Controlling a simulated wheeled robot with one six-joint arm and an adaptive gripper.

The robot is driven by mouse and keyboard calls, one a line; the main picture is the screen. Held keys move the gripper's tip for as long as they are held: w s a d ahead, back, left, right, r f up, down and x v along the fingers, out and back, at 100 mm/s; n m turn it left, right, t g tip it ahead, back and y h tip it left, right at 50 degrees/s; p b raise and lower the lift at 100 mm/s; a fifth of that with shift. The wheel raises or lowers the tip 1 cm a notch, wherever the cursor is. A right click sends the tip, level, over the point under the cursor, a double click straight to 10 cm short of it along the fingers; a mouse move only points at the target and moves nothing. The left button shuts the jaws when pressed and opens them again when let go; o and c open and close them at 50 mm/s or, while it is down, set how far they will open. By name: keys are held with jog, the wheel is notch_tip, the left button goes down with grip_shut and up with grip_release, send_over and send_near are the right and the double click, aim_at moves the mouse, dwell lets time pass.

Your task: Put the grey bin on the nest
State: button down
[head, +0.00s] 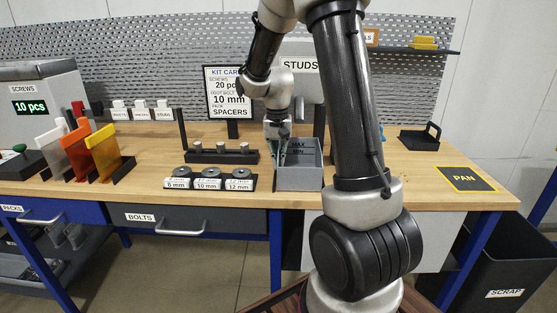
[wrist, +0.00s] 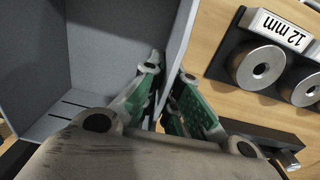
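The grey bin (head: 300,178) is an open-topped box with MAX and MIN marks inside. It stands upright near the front edge of the bench, left of my arm. My gripper (head: 278,155) points down at its left wall. In the wrist view the bin (wrist: 110,45) fills the left side. My green-padded fingers (wrist: 170,78) straddle one wall, one inside and one outside, and appear closed on it. No label names a nest; a black tray with a raised frame (head: 420,138) stands empty at the back right, and I cannot tell if it is the nest.
A spacer rack (head: 208,184) is close left of the bin; its 12 mm part shows in the wrist view (wrist: 262,68). A black peg holder (head: 222,156) is behind it. A black PAN mat (head: 466,179) lies clear at the right. A SCRAP bin (head: 500,260) stands below.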

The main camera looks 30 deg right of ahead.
jog(key=shift+f, duration=0.15)
jog(key=c, duration=1.6)
grip_release()
jog(key=shift+c, duration=0.2)
notch_tip(320, 180, up, 12)
jog(key=s+a+r+n+t, duration=0.2)
jog(key=s+n, duration=0.1)
jog(key=s, duration=0.9)
jog(key=s+a+r+n+t, duration=0.2)
jog(key=s+a+n, duration=0.1)
jog(key=s, duration=0.8)
jog(key=shift+s+n+t, duration=0.3)
jog(key=shift+s+n, duration=0.05)
jog(key=shift+n, duration=0.05)
jog(key=shift+a, duration=0.1)
